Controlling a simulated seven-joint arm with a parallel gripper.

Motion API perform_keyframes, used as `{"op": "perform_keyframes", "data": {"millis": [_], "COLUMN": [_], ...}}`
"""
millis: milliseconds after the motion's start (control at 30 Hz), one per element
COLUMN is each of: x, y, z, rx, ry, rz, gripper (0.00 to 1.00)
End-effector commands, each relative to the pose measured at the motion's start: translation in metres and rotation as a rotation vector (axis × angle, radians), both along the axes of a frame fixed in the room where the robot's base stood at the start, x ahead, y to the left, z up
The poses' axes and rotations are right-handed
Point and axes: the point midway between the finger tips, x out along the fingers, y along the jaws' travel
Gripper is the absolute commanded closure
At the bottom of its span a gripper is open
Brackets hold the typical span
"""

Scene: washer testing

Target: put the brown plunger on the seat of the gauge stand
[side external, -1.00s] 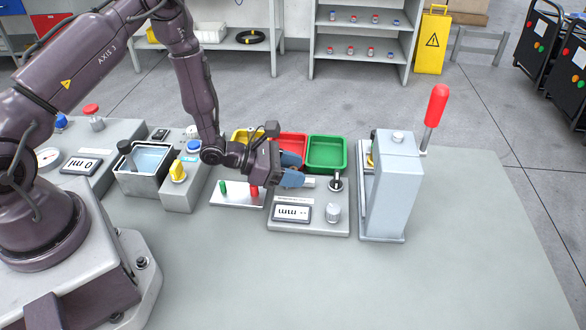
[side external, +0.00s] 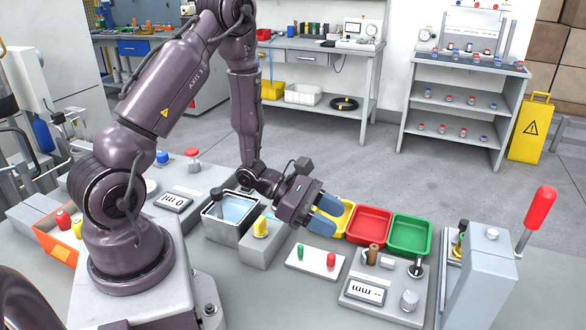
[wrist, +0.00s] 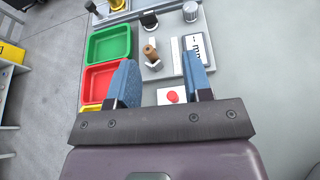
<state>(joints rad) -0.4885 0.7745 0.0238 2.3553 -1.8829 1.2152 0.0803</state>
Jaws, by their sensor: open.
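The brown plunger (side external: 373,252) stands upright on the gauge stand (side external: 352,305), at its back left corner, and appears to rest on the small pale seat there. In the wrist view the plunger (wrist: 151,50) shows beyond my fingertips, with a pale block (wrist: 154,66) at its foot. I cannot tell exactly how well it sits. My gripper (side external: 338,220) is open and empty, left of the plunger and apart from it, above the white plate with the green and red pins. The blue fingers show in the wrist view (wrist: 160,68) with a clear gap between them.
The yellow bin (side external: 346,207), red bin (side external: 370,209) and green bin (side external: 410,219) line the back. A grey press (side external: 480,285) with a red-handled lever (side external: 540,208) stands right of the gauge stand. A round metal knob (side external: 409,300) rises at the stand's front right.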

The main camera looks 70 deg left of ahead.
Motion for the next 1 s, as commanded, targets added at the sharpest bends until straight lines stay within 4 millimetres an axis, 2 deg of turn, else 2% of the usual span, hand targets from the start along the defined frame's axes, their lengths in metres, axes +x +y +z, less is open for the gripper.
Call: {"op": "perform_keyframes", "data": {"millis": [33, 200, 300, 400, 567, 700, 900, 1000], "x": [0.0, -0.03, -0.056, -0.082, -0.116, -0.134, -0.145, -0.147], "y": [-0.014, -0.059, -0.074, -0.079, -0.07, -0.051, -0.027, -0.021], "z": [0.023, 0.086, 0.112, 0.133, 0.16, 0.185, 0.216, 0.224], "rx": [0.043, 0.263, 0.433, 0.634, 1.012, 1.375, 1.764, 1.855], "ry": [-0.055, -0.22, -0.311, -0.399, -0.53, -0.622, -0.683, -0.69], "rz": [-0.107, -0.541, -0.784, -1.006, -1.303, -1.48, -1.584, -1.596], "gripper": [0.54, 0.54, 0.54, 0.54, 0.54, 0.54, 0.54, 0.54]}}
